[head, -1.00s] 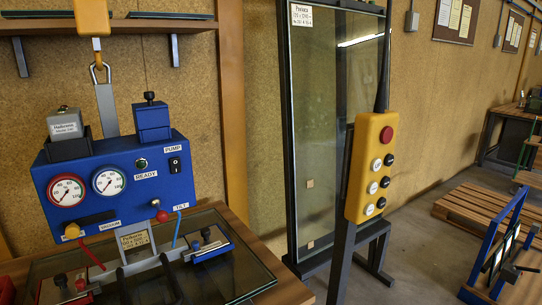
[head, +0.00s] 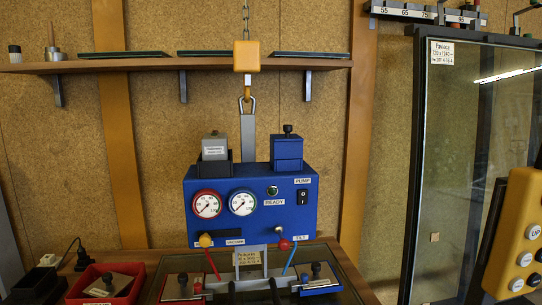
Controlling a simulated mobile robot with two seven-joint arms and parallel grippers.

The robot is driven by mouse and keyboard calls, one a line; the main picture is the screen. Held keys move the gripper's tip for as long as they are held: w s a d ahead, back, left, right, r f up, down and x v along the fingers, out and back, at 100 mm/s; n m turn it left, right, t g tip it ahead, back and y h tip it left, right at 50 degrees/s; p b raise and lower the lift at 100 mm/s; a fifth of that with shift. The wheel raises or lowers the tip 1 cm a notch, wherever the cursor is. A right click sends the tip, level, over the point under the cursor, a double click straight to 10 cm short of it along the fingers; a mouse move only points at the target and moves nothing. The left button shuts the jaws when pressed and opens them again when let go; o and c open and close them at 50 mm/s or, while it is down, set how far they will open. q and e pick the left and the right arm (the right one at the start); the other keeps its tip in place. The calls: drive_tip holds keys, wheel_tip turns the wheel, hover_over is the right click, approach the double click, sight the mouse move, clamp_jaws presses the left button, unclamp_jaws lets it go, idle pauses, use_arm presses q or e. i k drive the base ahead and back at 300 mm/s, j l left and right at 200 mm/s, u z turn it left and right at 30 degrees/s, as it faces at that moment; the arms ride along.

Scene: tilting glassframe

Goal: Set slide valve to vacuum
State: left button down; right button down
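The blue control box (head: 250,210) hangs from a yellow hoist block (head: 246,56) by a hook and grey bar. The slide valve's yellow knob (head: 205,240) is at the box's lower left front, by a dark slot. The VACUUM label (head: 235,242) is just right of the knob. A red-rimmed gauge (head: 207,204) and a blue-rimmed gauge (head: 243,203) sit above, their needles too small to read surely. A red-tipped TILT lever (head: 284,244) is at the lower right. Neither of my grippers is in view.
A shelf (head: 160,64) runs behind the hoist. A red tray (head: 106,285) stands at lower left. A suction pad with a black knob (head: 183,284) lies below the box. A tall glass pane (head: 470,160) and yellow button pendant (head: 515,235) are at right.

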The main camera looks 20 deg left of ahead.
sight(205, 239)
drive_tip(key=j+u, duration=0.1)
drive_tip(key=u, duration=0.65)
drive_tip(key=i+j+u, duration=0.1)
drive_tip(key=u, duration=0.25)
